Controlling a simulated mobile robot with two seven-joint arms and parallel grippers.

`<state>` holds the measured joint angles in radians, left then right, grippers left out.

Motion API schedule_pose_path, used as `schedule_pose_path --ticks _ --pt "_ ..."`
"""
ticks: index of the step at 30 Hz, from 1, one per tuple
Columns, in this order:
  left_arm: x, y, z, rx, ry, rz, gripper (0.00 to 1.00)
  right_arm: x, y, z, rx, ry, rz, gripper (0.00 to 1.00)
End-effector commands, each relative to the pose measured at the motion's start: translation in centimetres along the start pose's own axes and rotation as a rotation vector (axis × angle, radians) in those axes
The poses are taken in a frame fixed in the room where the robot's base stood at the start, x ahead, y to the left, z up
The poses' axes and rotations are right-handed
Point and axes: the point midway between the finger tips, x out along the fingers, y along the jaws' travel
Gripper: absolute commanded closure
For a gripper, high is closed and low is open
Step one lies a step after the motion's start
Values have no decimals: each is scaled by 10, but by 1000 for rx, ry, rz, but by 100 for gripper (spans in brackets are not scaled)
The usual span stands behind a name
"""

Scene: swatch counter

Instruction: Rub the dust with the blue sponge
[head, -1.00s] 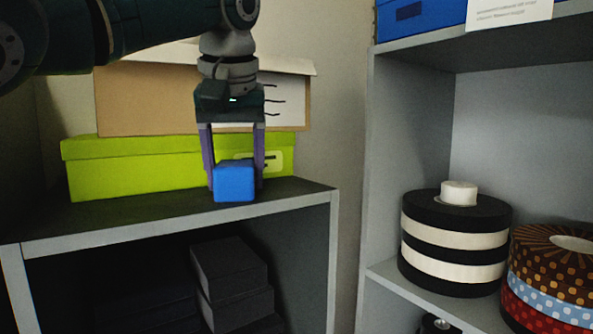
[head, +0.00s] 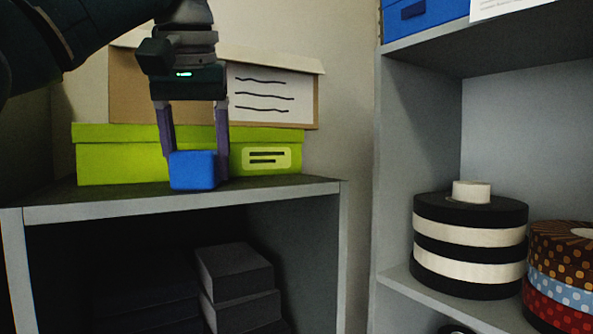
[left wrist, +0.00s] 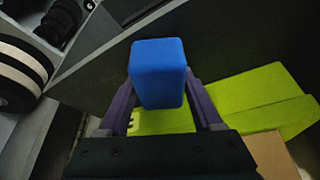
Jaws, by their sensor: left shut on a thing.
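The blue sponge (head: 194,170) is a small blue block at the front of the grey shelf top (head: 290,186). My left gripper (head: 194,160) points down and is shut on the sponge, with a purple finger on either side. In the left wrist view the sponge (left wrist: 157,73) sits between the fingertips of the left gripper (left wrist: 158,85). I cannot tell whether the sponge touches the shelf top. I make out no dust in either view. My right gripper is not in view.
A lime-green box (head: 120,160) stands close behind the gripper, with a brown box (head: 125,85) behind it. To the right is a grey shelf unit with striped round boxes (head: 470,238) and a patterned round stack (head: 565,270). Dark boxes (head: 235,272) lie below the shelf top.

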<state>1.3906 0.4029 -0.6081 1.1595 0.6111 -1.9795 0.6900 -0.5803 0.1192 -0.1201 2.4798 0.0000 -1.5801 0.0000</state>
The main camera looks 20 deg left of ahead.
Motion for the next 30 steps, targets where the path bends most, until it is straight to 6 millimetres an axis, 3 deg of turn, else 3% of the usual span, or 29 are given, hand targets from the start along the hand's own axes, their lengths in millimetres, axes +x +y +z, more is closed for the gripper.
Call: schedule_pose_path --ticks 5,13,30 --pt "-1 -8 3 -1 -3 -3 95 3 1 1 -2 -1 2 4" --pt "-8 -26 9 0 -2 -7 95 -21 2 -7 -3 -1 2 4" --pt "-10 -60 26 -1 -3 -5 95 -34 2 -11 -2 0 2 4"
